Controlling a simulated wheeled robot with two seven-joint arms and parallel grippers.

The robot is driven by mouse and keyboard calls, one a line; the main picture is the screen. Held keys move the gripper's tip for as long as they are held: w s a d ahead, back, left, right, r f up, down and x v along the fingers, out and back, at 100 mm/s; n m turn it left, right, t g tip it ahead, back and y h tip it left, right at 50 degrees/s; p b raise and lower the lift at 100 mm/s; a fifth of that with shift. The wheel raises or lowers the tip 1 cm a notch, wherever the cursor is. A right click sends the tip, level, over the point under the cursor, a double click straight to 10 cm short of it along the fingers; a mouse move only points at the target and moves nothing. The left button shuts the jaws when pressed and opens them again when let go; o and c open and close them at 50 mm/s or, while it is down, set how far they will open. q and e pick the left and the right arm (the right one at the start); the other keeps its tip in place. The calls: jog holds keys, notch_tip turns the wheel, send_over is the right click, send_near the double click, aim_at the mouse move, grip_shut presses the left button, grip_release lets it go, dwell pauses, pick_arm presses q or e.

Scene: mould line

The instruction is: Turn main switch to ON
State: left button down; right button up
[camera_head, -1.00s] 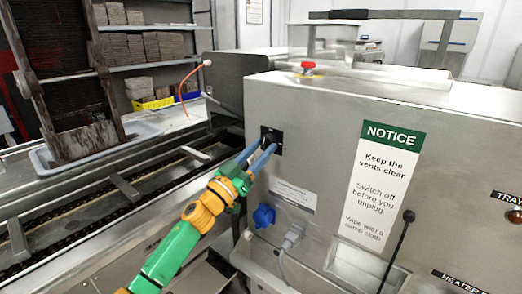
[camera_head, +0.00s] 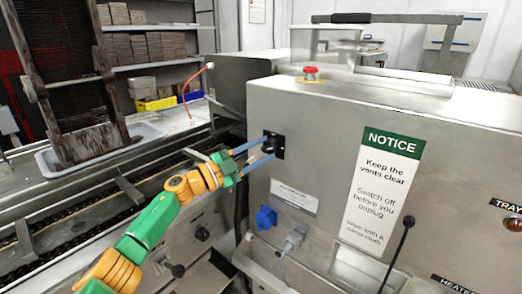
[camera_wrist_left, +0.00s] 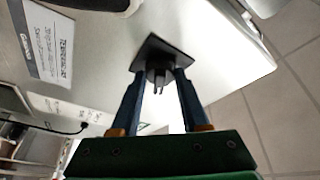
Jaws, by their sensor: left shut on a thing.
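The main switch is a dark knob on a black square plate (camera_head: 278,143) on the front of the steel machine cabinet, at its upper left. In the left wrist view the plate (camera_wrist_left: 165,55) sits behind the round knob (camera_wrist_left: 159,76). My left gripper (camera_head: 269,148) reaches in from the left, with its two blue fingers at the knob. In the left wrist view the fingers (camera_wrist_left: 160,78) lie on either side of the knob and are shut on it. The fingers partly hide the knob, and no ON or OFF mark is readable. My right gripper is not in view.
Below the switch are a label (camera_head: 294,196), a blue socket (camera_head: 265,217) and a grey plug (camera_head: 294,238) with a cable. A NOTICE sign (camera_head: 382,187) is to the right. A red button (camera_head: 310,72) sits on top. A conveyor (camera_head: 120,190) runs along the left.

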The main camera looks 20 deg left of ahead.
pick_arm(q)
jog(key=m, duration=0.1)
jog(key=m+g+p, duration=0.1)
jog(key=m, duration=0.3)
jog(key=shift+r+g+p, duration=0.3)
jog(key=shift+g+p, duration=0.1)
jog(key=shift+m+y, duration=0.3)
jog(key=shift+c, duration=2)
grip_release()
jog(key=shift+w, duration=0.1)
jog(key=shift+f, duration=0.1)
jog(key=b+v, duration=0.2)
jog(key=v, duration=0.5)
